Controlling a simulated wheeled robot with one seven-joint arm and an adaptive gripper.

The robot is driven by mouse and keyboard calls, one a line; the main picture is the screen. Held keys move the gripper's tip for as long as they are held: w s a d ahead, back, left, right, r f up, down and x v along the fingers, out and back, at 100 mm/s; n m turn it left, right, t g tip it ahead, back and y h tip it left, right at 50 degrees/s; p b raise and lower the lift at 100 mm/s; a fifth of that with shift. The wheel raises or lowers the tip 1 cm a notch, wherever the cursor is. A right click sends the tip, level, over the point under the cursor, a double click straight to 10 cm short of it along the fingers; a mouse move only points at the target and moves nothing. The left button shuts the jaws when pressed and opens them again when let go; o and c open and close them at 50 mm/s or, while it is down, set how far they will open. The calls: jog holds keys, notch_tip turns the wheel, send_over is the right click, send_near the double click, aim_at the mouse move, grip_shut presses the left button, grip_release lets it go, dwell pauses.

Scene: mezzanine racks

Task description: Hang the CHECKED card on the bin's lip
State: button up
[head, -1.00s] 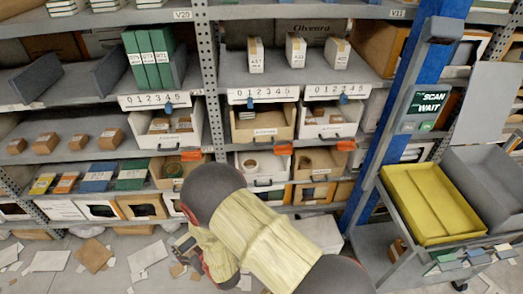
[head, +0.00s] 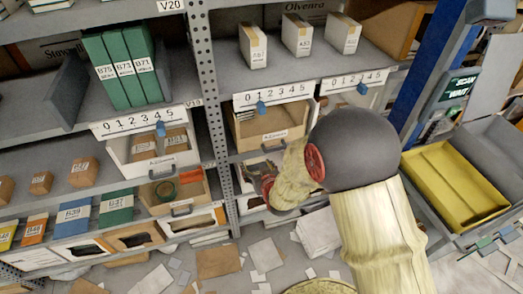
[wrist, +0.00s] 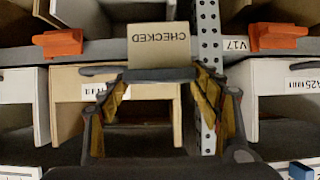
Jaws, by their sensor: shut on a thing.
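In the wrist view the tan CHECKED card (wrist: 158,44) stands up from a dark grey bar, its lettering upside down. My gripper (wrist: 160,76) is shut on that bar, with one finger at each end. A tan open-fronted bin (wrist: 68,105) with a white label lies behind the card and fingers; I cannot tell the gap between card and bin. In the head view my gripper (head: 263,182) is in front of the lower bins, below a tan labelled bin (head: 272,137). My arm hides part of the bins there, and the card is not clear in that view.
Orange clips (wrist: 57,43) (wrist: 280,37) sit on the shelf edge either side of the card. A perforated post (head: 208,85) stands left of my arm. A yellow tray (head: 455,185) on a cart is at right. Papers and boxes (head: 219,262) litter the floor.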

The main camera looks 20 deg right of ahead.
send_near(248, 138)
jog(key=shift+w+r, duration=0.15)
jog(key=shift+w, duration=2.05)
jog(key=shift+w+r, duration=0.2)
jog(key=shift+w, duration=0.65)
jog(key=c, duration=0.5)
jog(key=shift+s+a+f+b, duration=0.1)
jog(key=shift+s+f+b, duration=0.05)
jog(key=shift+f+b, duration=0.6)
jog(key=shift+c, duration=0.2)
jog(key=shift+f, duration=0.4)
jog(key=shift+f+b, duration=0.65)
jog(key=shift+f, duration=0.35)
jog(key=shift+c, duration=0.2)
